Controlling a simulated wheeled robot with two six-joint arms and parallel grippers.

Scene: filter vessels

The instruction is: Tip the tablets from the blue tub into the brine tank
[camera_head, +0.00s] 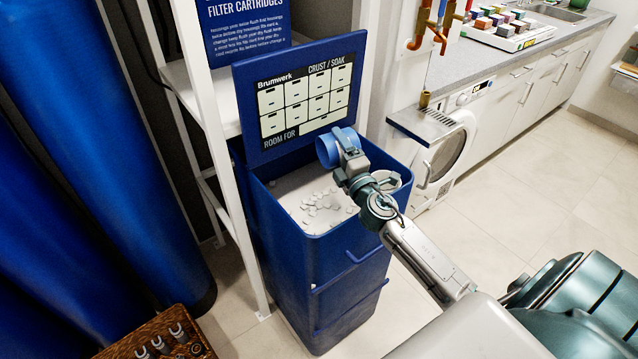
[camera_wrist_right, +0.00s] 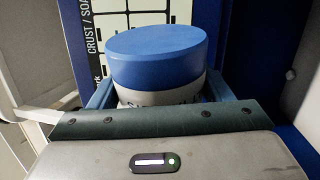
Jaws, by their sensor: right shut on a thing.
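The brine tank (camera_head: 330,262) is a tall dark blue bin with its top open. Several white tablets (camera_head: 322,203) lie on the pale surface inside it. My right gripper (camera_head: 347,158) is shut on the blue tub (camera_head: 328,151) and holds it on its side above the tank's back right part. In the right wrist view the tub (camera_wrist_right: 158,55) shows a smooth blue round end and a pale band between the fingers (camera_wrist_right: 158,98). The tub's inside is hidden, so I cannot tell what it holds. My left gripper is out of view.
A blue panel with a printed chart (camera_head: 300,90) stands upright behind the tank opening. A white shelf frame (camera_head: 215,130) is close on the left. A round pale fitting (camera_head: 388,180) sits in the tank's right corner.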

